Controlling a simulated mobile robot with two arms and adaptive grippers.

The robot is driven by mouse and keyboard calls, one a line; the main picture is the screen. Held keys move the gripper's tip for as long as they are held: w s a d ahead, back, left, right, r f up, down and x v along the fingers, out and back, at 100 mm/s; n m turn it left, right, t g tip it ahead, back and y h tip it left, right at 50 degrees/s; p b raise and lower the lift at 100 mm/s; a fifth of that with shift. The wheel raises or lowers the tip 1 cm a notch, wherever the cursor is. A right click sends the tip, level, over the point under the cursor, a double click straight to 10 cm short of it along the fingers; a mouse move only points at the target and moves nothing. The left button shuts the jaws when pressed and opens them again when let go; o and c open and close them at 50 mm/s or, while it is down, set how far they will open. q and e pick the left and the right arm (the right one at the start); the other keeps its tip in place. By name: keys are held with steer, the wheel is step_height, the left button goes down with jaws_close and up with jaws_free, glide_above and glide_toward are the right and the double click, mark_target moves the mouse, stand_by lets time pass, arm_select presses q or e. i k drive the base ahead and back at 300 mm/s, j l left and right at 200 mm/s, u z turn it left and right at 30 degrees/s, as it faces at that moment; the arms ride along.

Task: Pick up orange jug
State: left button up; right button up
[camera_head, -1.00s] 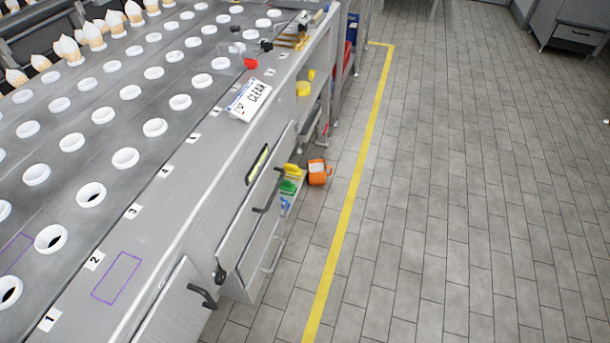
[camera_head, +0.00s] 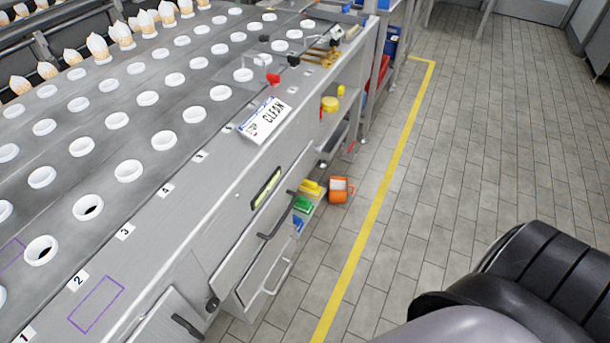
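The orange jug (camera_head: 339,190) is small in the head view, right of the machine's side and left of the yellow floor line. Its inside looks pale. It is close beside the yellow, green and blue items at the machine's side. Whether it stands on the floor or on a low ledge I cannot tell. Part of my own arm shows at the bottom right, far from the jug. Neither gripper is in view.
The long grey machine (camera_head: 215,190) with rows of white rings fills the left. A drawer handle (camera_head: 277,215) juts out near the jug. The tiled floor right of the yellow line (camera_head: 385,190) is clear.

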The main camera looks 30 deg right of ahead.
mark_target(338, 193)
steer(key=l+u, duration=0.2)
steer(key=l, duration=0.45)
steer(key=l+u, duration=0.2)
steer(key=l, duration=0.45)
steer(key=l+u, duration=0.2)
steer(key=l, duration=0.4)
steer(key=l+u, duration=0.15)
steer(key=l, duration=0.5)
steer(key=k+l+u, duration=0.2)
steer(key=l, duration=0.4)
